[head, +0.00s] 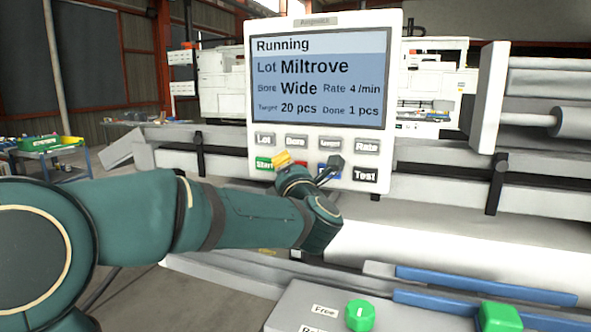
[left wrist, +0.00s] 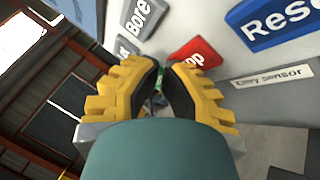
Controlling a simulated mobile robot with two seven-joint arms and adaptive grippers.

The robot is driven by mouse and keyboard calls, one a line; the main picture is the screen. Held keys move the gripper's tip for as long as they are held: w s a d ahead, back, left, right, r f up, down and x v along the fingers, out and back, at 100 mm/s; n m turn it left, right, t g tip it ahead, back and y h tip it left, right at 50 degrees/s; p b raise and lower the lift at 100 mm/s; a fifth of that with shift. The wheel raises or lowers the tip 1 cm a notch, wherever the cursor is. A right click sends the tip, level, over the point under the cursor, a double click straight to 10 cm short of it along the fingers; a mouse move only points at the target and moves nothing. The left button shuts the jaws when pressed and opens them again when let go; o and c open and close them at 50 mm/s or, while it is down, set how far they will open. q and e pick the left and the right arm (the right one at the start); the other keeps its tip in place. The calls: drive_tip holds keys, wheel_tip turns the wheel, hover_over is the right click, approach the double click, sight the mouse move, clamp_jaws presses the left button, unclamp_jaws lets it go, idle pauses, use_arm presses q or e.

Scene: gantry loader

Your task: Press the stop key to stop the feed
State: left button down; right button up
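The control panel (head: 397,70) stands upright, its screen (head: 318,80) reading "Running". The red stop key shows in the left wrist view (left wrist: 205,50), its lettering partly covered by a fingertip; in the head view only a sliver of red (head: 301,163) shows past my gripper. My left gripper (head: 283,158) is in front of the lower key row, between the green Start key (head: 263,163) and the stop key. In the left wrist view its yellow fingers (left wrist: 164,66) are drawn together, with a narrow gap and nothing held. Contact with the key cannot be told. My right gripper is out of view.
The blue Reset key (left wrist: 280,18) is close beside the stop key, partly hidden in the head view. The black Test key (head: 365,174) is further right. The grey Bore key (left wrist: 140,14) is above. A lower console with a green button (head: 360,314) stands in front.

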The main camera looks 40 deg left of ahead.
use_arm(q)
drive_tip(key=shift+w, duration=0.15)
idle(0.5)
drive_tip(key=shift+s+d+b, duration=0.2)
drive_tip(key=shift+s+b, duration=0.4)
drive_tip(key=shift+s, duration=0.15)
drive_tip(key=s, duration=0.1)
drive_tip(key=s+d+b, duration=0.1)
drive_tip(key=s, duration=0.1)
drive_tip(key=s+b, duration=0.1)
drive_tip(key=shift+s+d, duration=0.25)
drive_tip(key=shift+s, duration=0.15)
drive_tip(key=shift+r, duration=0.1)
idle(0.5)
